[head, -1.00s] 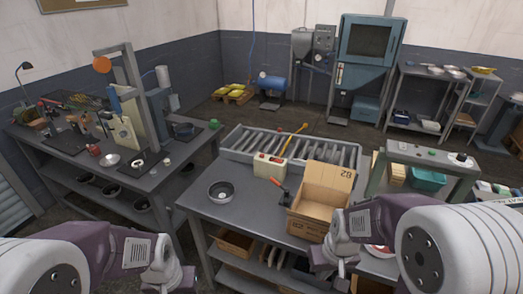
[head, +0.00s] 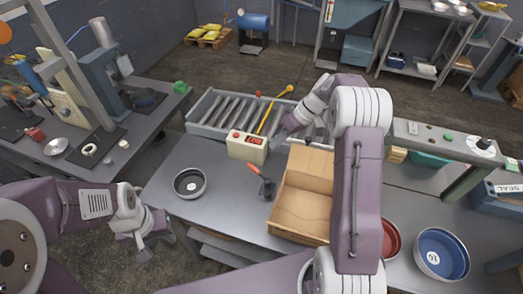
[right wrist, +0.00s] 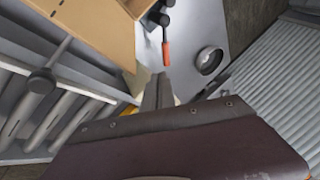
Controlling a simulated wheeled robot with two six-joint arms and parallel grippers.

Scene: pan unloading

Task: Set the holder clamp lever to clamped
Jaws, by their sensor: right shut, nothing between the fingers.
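The clamp lever with a red-orange handle (head: 254,169) stands on the grey table (head: 225,215), just left of the open cardboard box. Its handle slants up to the left from a dark base (head: 268,189). The handle also shows in the right wrist view (right wrist: 166,54), ahead of the fingers. My right gripper (head: 288,128) is over the near edge of the roller conveyor, beyond the lever and apart from it. Its fingers (right wrist: 158,88) are shut and empty. My left gripper (head: 155,248) hangs low off the table's left front corner, fingers apart and empty.
The cardboard box (head: 303,205) stands right of the lever, partly behind my right arm. A dark pan (head: 190,183) is left. Red (head: 391,240) and blue (head: 441,253) bowls are right.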

